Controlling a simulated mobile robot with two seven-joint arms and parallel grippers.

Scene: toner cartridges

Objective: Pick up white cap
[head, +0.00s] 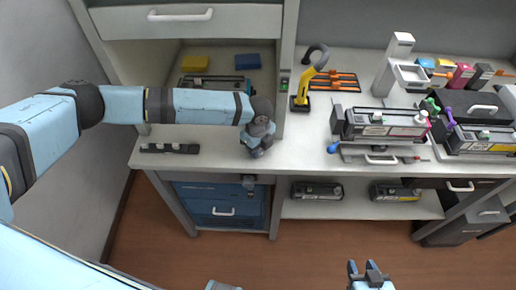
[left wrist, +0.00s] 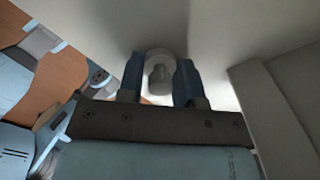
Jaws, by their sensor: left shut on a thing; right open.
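A pale, round white cap (left wrist: 159,72) sits between the two dark blue fingers of my left gripper (left wrist: 159,85) in the left wrist view. The fingers are shut on its sides. In the head view, my left gripper (head: 256,150) points down over the front of the white counter, left of centre; the cap cannot be made out there. My right gripper (head: 370,273) is at the bottom edge of the head view, open and empty, over the floor.
A dark strip-shaped part (head: 170,148) lies left on the counter (head: 215,158). A yellow-black tool (head: 306,85) stands on the counter. Toner cartridges (head: 380,126) and (head: 480,142) stand at the right. Two cartridges lie on the lower shelf (head: 345,207). The counter's middle front is clear.

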